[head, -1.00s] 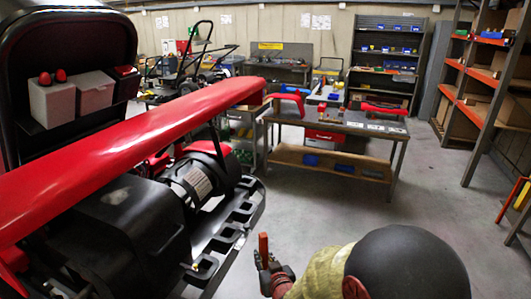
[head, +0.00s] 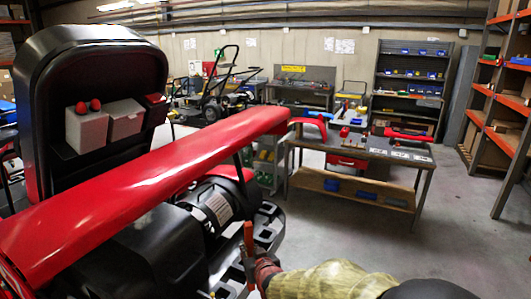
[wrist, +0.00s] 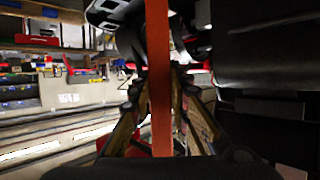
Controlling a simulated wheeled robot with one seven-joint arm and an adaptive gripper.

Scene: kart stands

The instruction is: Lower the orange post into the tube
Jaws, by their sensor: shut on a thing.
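The orange post (head: 249,236) is a slim bar, held roughly upright in the head view with its top end clear. My gripper (head: 249,258) is shut around its lower part, beside the black slotted rear edge of the red cart. In the wrist view the post (wrist: 160,70) runs down the middle between the two fingers of my gripper (wrist: 159,92). I cannot make out the tube in either view. The post's lower end is hard to see against the dark cart parts.
The cart's long red panel (head: 150,180) and black housing (head: 150,252) lie left of my gripper. A black slotted bumper (head: 268,224) is close by. A workbench (head: 385,149) stands beyond. Open grey floor (head: 340,235) lies to the right.

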